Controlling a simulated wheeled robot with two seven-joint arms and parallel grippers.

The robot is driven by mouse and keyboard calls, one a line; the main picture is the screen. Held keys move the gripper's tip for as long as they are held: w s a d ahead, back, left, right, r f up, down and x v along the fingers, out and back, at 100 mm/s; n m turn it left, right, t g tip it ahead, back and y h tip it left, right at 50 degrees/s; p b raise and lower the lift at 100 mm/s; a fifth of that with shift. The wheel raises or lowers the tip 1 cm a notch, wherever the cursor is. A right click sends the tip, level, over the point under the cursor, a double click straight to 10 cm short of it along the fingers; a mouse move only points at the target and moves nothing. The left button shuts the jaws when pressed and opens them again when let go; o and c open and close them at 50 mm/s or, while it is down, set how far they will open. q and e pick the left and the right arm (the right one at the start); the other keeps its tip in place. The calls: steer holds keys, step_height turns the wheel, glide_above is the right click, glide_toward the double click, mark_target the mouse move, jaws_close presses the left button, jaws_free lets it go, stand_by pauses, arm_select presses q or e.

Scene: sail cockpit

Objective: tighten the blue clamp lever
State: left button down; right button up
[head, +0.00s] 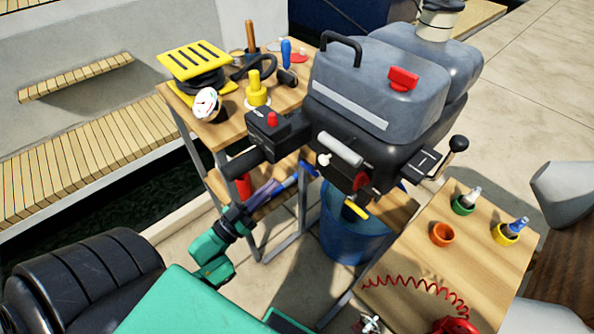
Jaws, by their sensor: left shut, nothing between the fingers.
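A blue lever (308,168), which looks like the clamp lever, shows below the grey outboard motor (380,85), on the motor's left side. My left gripper (284,183) reaches in from the lower left on a green and black arm. Its fingers are shut and empty, with their tips close to the blue lever. I cannot tell whether they touch it. The motor's body and the shade under it hide part of the clamp area.
A wooden stand (283,103) behind the motor holds a yellow slotted block, a gauge and tools. A blue bucket (350,235) stands below the motor. A wooden table (480,262) at right carries coloured cups and a red coiled cord. Slatted benches lie at left.

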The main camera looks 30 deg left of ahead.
arm_select(q)
steer(key=w+d+b, duration=0.1)
steer(key=w+d, duration=0.2)
steer(key=w, duration=0.5)
steer(key=shift+w+f, duration=0.4)
steer(key=shift+f, duration=0.05)
arm_select(e)
steer(key=w, duration=0.2)
steer(key=shift+w+a, duration=0.3)
steer(key=shift+w, duration=0.05)
arm_select(q)
steer(key=shift+f+n+y, duration=0.2)
steer(key=shift+n+y, duration=0.2)
steer(key=shift+n, duration=0.3)
arm_select(e)
steer(key=shift+s+d, duration=0.15)
steer(key=shift+s, duration=0.4)
arm_select(q)
steer(key=shift+f+n, duration=0.1)
steer(key=shift+n, duration=0.4)
arm_select(e)
steer(key=shift+w, duration=0.1)
